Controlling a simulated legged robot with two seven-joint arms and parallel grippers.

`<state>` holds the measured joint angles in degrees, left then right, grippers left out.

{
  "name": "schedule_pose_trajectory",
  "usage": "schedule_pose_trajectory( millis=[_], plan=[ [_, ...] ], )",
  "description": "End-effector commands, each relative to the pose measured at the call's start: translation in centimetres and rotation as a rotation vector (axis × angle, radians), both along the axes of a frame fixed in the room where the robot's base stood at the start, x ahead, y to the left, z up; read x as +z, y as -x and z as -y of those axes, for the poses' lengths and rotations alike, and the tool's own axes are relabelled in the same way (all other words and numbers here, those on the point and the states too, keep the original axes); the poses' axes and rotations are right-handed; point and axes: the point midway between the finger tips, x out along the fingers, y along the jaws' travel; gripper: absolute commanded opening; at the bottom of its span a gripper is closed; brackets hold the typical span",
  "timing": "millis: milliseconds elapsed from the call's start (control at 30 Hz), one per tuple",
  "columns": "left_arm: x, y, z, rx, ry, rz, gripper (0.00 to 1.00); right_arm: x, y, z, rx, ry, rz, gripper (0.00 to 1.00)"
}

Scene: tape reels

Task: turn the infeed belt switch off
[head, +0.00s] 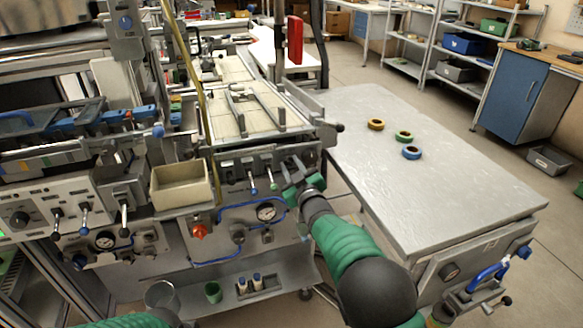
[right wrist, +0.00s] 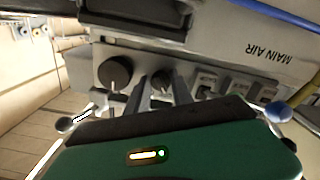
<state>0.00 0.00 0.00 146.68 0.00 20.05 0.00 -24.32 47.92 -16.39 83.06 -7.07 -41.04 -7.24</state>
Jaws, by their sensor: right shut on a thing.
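My right gripper (head: 293,167) is at the right end of the grey control panel (head: 231,178) in the head view. In the right wrist view, its two fingers (right wrist: 163,91) are shut on a small dark rotary switch (right wrist: 161,77), one finger on each side. The switch's own label is hidden or too small to read, so I cannot tell by name whether it is the infeed belt switch. In the head view the gripper hides most of it. My left arm's green sleeve shows at the bottom left; its gripper is out of view.
A larger black knob (right wrist: 115,72) and rocker switches (right wrist: 236,84) flank the held switch. A blue-tipped lever (right wrist: 279,111) stands close by. A cream bin (head: 181,187) sits left of the panel. The grey table (head: 440,165) holds three tape reels (head: 404,136) and is otherwise clear.

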Motion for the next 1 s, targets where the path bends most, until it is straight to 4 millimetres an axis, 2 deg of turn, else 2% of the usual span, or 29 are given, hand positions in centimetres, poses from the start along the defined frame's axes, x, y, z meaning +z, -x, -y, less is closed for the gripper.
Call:
schedule_pose_trajectory(
  millis=[33, 67, 200, 500, 633, 767, 1000],
  plan=[
    [0.0, 0.0, 0.0, 0.000, 0.000, 0.000, 0.00, 0.7, 0.0, -0.2, 0.004, -0.005, 0.013, 0.00],
    [0.0, 0.0, 0.0, 0.000, 0.000, 0.000, 0.00, 0.7, 0.0, -0.2, 0.005, -0.006, 0.014, 0.32],
    [0.0, 0.0, 0.0, 0.000, 0.000, 0.000, 0.00, 0.5, 0.0, -0.2, 0.004, -0.004, 0.010, 0.49],
    [0.0, 0.0, 0.0, 0.000, 0.000, 0.000, 0.00, 0.1, 0.0, -0.1, 0.003, -0.003, 0.002, 0.49],
    [0.2, 0.0, 0.0, 0.000, 0.000, 0.000, 0.00, 0.1, 1.1, 0.3, 0.001, -0.002, 0.000, 0.49],
    [0.6, 0.0, 0.0, 0.000, 0.000, 0.000, 0.00, 0.2, 3.7, 1.2, 0.001, -0.004, -0.002, 0.49],
    [1.5, 0.0, 0.0, 0.000, 0.000, 0.000, 0.00, 0.2, 10.5, 3.3, 0.001, -0.003, 0.000, 0.49]
  ],
)
